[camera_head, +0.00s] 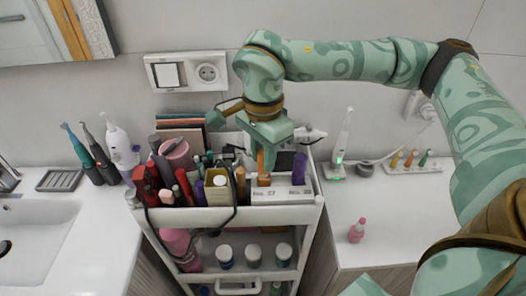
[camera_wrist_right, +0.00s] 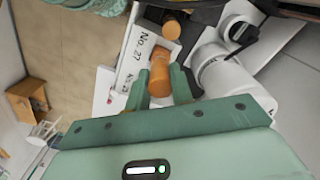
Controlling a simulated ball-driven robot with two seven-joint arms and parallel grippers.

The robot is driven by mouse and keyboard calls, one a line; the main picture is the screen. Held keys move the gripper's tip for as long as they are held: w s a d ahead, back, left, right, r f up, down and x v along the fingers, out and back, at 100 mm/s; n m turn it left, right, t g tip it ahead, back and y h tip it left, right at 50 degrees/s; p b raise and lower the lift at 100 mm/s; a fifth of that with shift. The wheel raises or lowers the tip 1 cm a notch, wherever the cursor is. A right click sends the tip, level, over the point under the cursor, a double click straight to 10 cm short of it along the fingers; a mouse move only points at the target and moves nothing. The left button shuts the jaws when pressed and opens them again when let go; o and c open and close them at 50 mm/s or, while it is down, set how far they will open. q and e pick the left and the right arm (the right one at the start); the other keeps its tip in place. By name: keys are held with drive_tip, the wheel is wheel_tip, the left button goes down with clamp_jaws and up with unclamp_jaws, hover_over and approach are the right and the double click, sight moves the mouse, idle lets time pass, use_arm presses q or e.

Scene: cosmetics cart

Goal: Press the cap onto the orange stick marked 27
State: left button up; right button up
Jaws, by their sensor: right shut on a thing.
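My right gripper (camera_head: 262,150) reaches down over the cart from the right, shut on an orange cap (camera_head: 260,161). In the right wrist view the cap (camera_wrist_right: 160,76) sits between the two fingertips (camera_wrist_right: 160,88). A shorter orange stick (camera_head: 264,180) stands in a white holder (camera_head: 282,196) at the cart's front right. In the wrist view the stick (camera_wrist_right: 171,28) shows beyond the cap, near the print "No. 27". The cap appears apart from the stick, above and slightly behind it in the head view. My left gripper is not in view.
A purple stick (camera_head: 299,169) stands in the same holder on the right. Bottles and tubes crowd the cart's left, with a yellowish box (camera_head: 218,190) beside the holder. A dark cable loops over the front.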

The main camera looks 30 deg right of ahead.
drive_tip(key=shift+f, duration=0.6)
idle(0.5)
drive_tip(key=o, duration=1.5)
wheel_tip(320, 180, up, 8)
drive_tip(key=p, duration=0.7)
clamp_jaws()
